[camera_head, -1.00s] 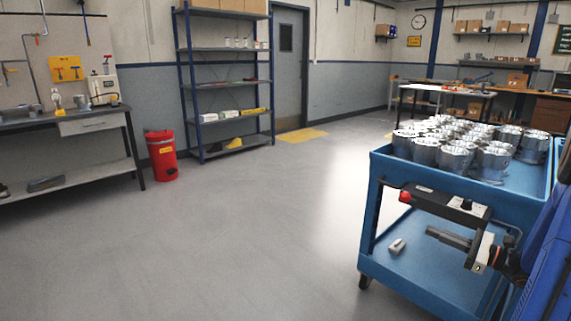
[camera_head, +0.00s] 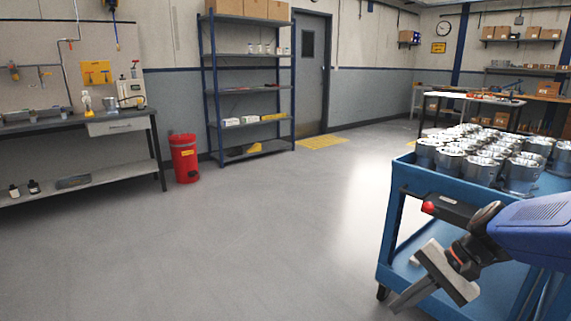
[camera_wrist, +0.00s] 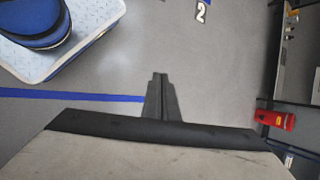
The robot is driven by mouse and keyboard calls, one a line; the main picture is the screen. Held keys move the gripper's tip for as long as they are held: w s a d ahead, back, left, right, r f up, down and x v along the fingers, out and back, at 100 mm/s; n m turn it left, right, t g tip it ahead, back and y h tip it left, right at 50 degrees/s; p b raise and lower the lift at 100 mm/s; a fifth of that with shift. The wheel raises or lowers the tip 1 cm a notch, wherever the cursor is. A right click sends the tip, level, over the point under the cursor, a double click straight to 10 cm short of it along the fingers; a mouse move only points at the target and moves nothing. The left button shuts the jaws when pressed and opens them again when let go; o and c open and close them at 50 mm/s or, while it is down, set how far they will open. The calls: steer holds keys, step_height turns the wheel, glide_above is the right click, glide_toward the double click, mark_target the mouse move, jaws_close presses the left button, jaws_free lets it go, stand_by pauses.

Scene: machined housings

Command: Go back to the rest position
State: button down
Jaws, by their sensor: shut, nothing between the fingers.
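My gripper (camera_head: 408,298) shows at the lower right of the head view, in front of the blue cart (camera_head: 395,185), with its fingers angled down and to the left. It is shut and holds nothing. In the wrist view the closed fingers (camera_wrist: 161,98) stand together above bare grey floor. The blue arm behind it reaches in from the right edge. Several shiny metal housings (camera_head: 483,157) stand upright on the cart's top tray, apart from the gripper.
A red bin (camera_head: 184,158) stands between the workbench (camera_head: 75,126) and the blue shelf rack (camera_head: 250,100). It also shows in the wrist view (camera_wrist: 275,120). The floor (camera_head: 200,250) left of the cart is wide and clear. A grey door (camera_head: 311,75) is at the back.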

steer(key=s+d+r+n+t+h, duration=0.2)
steer(key=s+d+n+t+h, duration=0.1)
steer(key=s+n+h, duration=0.4)
steer(key=shift+s+r+n+t, duration=0.25)
steer(key=shift+s+n+t, duration=0.05)
steer(key=shift+s+n, duration=0.85)
